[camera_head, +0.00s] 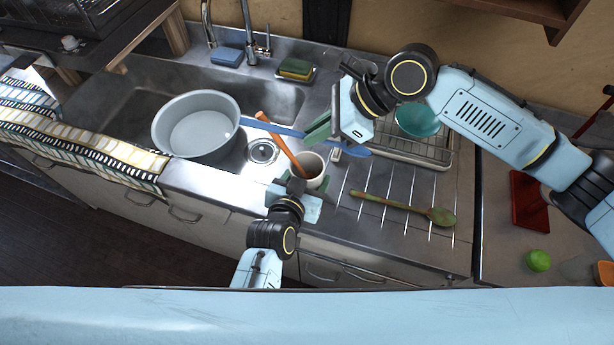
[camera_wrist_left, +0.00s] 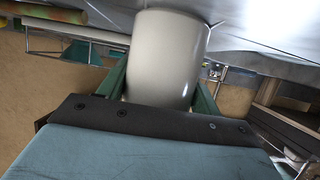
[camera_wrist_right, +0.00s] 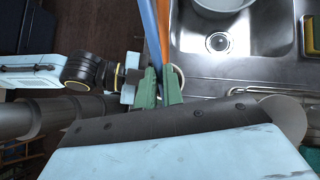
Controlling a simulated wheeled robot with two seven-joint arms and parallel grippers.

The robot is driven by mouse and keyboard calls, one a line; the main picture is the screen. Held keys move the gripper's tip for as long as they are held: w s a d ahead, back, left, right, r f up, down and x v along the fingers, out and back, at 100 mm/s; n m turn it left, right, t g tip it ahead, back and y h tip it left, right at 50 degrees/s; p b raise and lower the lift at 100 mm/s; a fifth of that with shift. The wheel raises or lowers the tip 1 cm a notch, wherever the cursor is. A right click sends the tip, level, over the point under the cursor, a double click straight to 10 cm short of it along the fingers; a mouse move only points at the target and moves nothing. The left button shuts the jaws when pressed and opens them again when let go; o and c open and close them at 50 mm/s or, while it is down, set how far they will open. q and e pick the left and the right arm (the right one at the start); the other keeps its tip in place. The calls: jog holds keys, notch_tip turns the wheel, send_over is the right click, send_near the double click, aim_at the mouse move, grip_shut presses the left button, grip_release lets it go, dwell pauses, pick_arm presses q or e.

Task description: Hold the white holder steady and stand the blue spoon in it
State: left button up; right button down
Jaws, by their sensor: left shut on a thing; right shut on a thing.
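The white holder (camera_head: 313,168) stands on the steel counter, with an orange utensil (camera_head: 280,142) leaning in it. My left gripper (camera_head: 299,187) is shut on the holder from the front; the left wrist view shows the holder (camera_wrist_left: 166,55) between its green fingers. My right gripper (camera_head: 318,130) is shut on the blue spoon (camera_head: 272,126) above and behind the holder. The spoon extends left and right of the fingers, outside the holder. In the right wrist view the blue spoon (camera_wrist_right: 149,28) runs close beside the orange utensil; the holder is mostly hidden there.
A grey basin (camera_head: 200,120) sits in the sink at left. A wire drying rack (camera_head: 432,155) with a teal bowl (camera_head: 418,120) stands at right. A wooden spoon (camera_head: 400,208) lies on the ridged drainboard. Sponges (camera_head: 296,69) are behind the sink.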

jog(key=shift+f, duration=1.5)
jog(key=c, duration=1.5)
grip_release()
jog(key=shift+o, duration=0.2)
jog(key=shift+r, duration=0.1)
jog(key=v, duration=1.2)
